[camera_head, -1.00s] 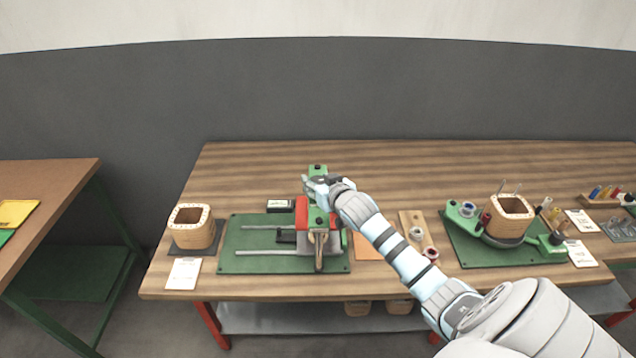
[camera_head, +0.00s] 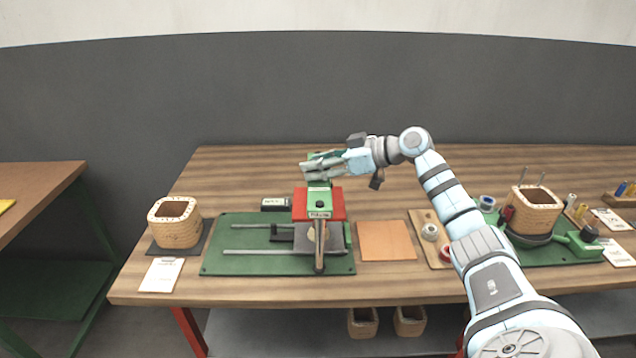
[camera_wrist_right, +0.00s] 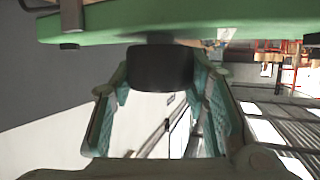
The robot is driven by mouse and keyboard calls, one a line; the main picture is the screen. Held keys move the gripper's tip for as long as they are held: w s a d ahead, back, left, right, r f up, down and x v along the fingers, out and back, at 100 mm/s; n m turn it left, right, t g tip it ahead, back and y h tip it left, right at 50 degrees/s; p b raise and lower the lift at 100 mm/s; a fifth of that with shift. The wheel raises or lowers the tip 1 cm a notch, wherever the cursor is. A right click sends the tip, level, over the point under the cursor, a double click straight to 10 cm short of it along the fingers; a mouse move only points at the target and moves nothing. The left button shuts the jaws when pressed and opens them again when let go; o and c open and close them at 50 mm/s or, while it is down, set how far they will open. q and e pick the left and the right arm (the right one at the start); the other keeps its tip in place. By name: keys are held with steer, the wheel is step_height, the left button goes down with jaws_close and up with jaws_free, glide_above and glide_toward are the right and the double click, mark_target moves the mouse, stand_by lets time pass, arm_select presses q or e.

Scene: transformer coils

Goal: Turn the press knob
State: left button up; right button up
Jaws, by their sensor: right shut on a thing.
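The press stands on a green base plate (camera_head: 215,262), with a red block (camera_head: 335,203), a green labelled top (camera_head: 319,202) and a lever handle (camera_head: 320,250) at its front. My right gripper (camera_head: 314,168) reaches in from the right over the rear of the press. In the right wrist view the dark round press knob (camera_wrist_right: 160,68) sits between my two green-padded fingers (camera_wrist_right: 160,105), next to a green press part (camera_wrist_right: 190,22). The right gripper is shut on the knob. In the head view the gripper hides the knob. My left gripper is not in view.
A wooden coil former (camera_head: 174,228) stands left of the press. An orange sheet (camera_head: 386,240) and a wooden board (camera_head: 424,222) lie to its right. Another green fixture with a coil (camera_head: 535,203) is further right. Table behind the press is mostly clear.

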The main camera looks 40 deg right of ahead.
steer(key=shift+f+n+g+y+b, duration=0.1)
steer(key=shift+n+g+y+b, duration=0.4)
steer(key=shift+n+g+y, duration=0.45)
steer(key=shift+n+y, duration=0.25)
steer(key=shift+n, duration=0.1)
steer(key=o, duration=1.1)
steer(key=shift+o, duration=0.2)
steer(key=shift+d, duration=0.1)
steer(key=v, duration=1.2)
steer(key=shift+w, duration=0.1)
